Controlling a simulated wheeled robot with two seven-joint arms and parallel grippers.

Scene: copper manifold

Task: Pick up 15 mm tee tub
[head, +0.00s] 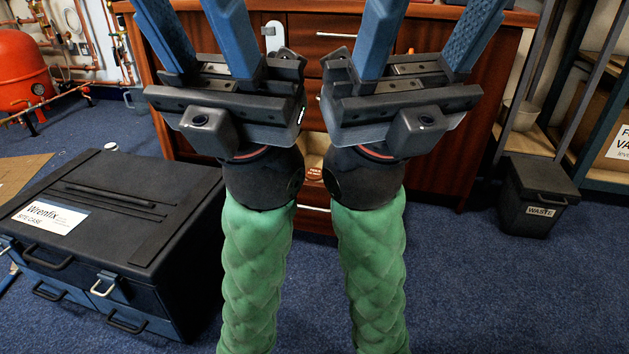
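I cannot make out any tub that is clearly the 15 mm tee tub. A small reddish-brown round thing (314,173) with pale lettering shows low between my two wrists, at the front of the wooden drawer unit. It is too small and too hidden to name. My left gripper (190,8) is raised at the upper left, its two blue fingers spread apart with nothing between them. My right gripper (432,8) is raised at the upper right, also spread and empty. Both grippers hide much of the drawer unit.
The wooden drawer unit (308,30) stands ahead. A black Wrenfix site case (95,205) sits on the blue carpet at left. A red tank (22,70) and copper pipes are behind it. A black waste bin (538,195) and shelving stand at right. Carpet at lower right is clear.

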